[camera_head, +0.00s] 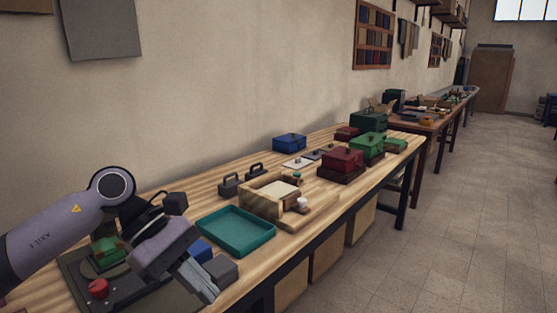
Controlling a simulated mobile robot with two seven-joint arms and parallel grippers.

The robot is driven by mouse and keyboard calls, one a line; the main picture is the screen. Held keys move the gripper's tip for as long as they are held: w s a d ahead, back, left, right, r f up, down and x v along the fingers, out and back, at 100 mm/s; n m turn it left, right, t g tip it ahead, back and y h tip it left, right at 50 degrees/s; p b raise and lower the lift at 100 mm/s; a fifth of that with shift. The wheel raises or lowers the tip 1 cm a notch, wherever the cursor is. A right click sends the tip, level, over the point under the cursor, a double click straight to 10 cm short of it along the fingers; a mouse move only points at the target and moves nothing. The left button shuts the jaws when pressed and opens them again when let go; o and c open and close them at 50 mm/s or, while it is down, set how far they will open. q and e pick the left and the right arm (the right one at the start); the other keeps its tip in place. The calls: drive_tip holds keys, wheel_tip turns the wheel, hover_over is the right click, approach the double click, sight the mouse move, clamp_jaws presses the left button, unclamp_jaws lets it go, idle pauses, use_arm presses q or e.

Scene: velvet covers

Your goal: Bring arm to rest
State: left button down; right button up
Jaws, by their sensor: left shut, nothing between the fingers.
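My left arm (60,226) comes in from the lower left and reaches over the near end of the wooden workbench (290,245). My left gripper (203,284) is shut and empty, tilted down to the right, in front of a blue block and a grey block. Its wrist hides part of a dark green board (130,299) beneath it. My right gripper is not in the picture.
A teal tray (235,231) and a wooden box (268,197) stand just right of the gripper. A red knob (98,289) and a green block (108,250) are near the wrist. Red, green and blue boxes stand farther along; the floor (450,240) at right is clear.

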use_arm(q)
drive_tip(key=s+d+r+n+t+h, duration=0.1)
drive_tip(key=s+d+n+t+h, duration=0.2)
drive_tip(key=d+n+h, duration=0.85)
drive_tip(key=w+a+f+n+t+y+p, duration=0.15)
drive_tip(key=a+f+n+t+y, duration=0.35)
drive_tip(key=n+t, duration=0.7)
drive_tip(key=w+a+f+n+t+y, duration=0.2)
drive_tip(key=a+f+n+t+y, duration=0.3)
drive_tip(key=n, duration=1.4)
drive_tip(key=s+a+f+n+g+y, duration=0.3)
drive_tip(key=s+f+n, duration=0.4)
drive_tip(key=f, duration=0.4)
drive_tip(key=s+a+f+n+g+y, duration=0.3)
drive_tip(key=s+a+f+n+y, duration=0.1)
drive_tip(key=s+a+f+n, duration=0.3)
wheel_tip(320, 180, down, 4)
drive_tip(key=shift+s+a+r+n+g+y+p, duration=0.15)
drive_tip(key=shift+s+n+g+y+p, duration=0.25)
drive_tip(key=shift+s+n, duration=0.45)
